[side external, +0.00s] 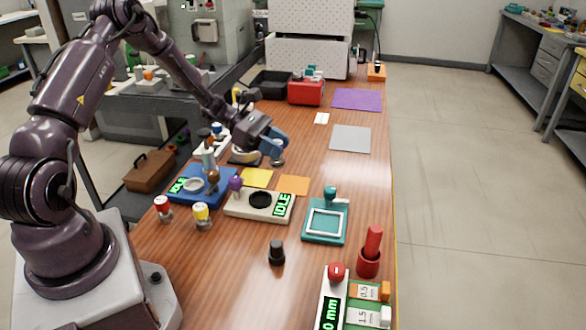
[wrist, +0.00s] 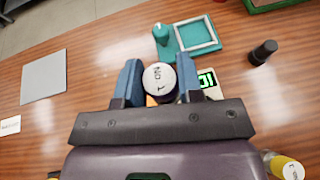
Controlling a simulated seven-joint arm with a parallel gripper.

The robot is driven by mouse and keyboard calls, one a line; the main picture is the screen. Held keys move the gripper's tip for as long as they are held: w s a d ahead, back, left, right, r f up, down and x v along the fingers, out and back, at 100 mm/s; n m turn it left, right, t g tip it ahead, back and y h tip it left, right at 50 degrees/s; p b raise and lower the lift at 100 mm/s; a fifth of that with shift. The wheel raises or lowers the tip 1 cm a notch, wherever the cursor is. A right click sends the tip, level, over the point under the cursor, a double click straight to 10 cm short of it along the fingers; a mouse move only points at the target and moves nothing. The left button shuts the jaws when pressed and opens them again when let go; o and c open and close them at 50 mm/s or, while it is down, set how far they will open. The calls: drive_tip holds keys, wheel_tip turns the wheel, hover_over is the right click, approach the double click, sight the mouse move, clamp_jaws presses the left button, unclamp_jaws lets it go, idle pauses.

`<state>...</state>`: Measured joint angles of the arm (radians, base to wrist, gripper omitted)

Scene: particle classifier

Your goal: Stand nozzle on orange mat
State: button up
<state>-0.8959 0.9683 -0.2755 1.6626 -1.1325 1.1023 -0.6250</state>
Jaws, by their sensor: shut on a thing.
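In the wrist view, my gripper (wrist: 158,80) has its two blue fingers shut on a white round-topped piece with dark lettering, which I take to be the nozzle (wrist: 160,78). In the side view, my gripper (side external: 278,142) is above the table, behind the small mats. The nozzle is mostly hidden by the fingers there, so its tilt is unclear. The orange mat (side external: 293,185) lies flat and bare, beside the yellow mat (side external: 257,178). In the wrist view, only a sliver of orange (wrist: 151,101) shows beside the nozzle.
A cream device (side external: 240,208) with a green IDLE display stands just in front of the orange mat. A blue device (side external: 187,200) is at the left, and a teal tray (side external: 311,235) at the front right. A grey mat (side external: 350,138) lies farther back. Bare table lies right of the orange mat.

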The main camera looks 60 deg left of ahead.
drive_tip(key=w+f, duration=0.2)
drive_tip(key=w+a+f, duration=0.1)
drive_tip(key=w+f, duration=0.1)
drive_tip(key=w+a+f, duration=0.1)
drive_tip(key=w+f, duration=0.1)
drive_tip(key=shift+f, duration=1.75)
drive_tip(key=shift+f, duration=0.15)
drive_tip(key=o, duration=1)
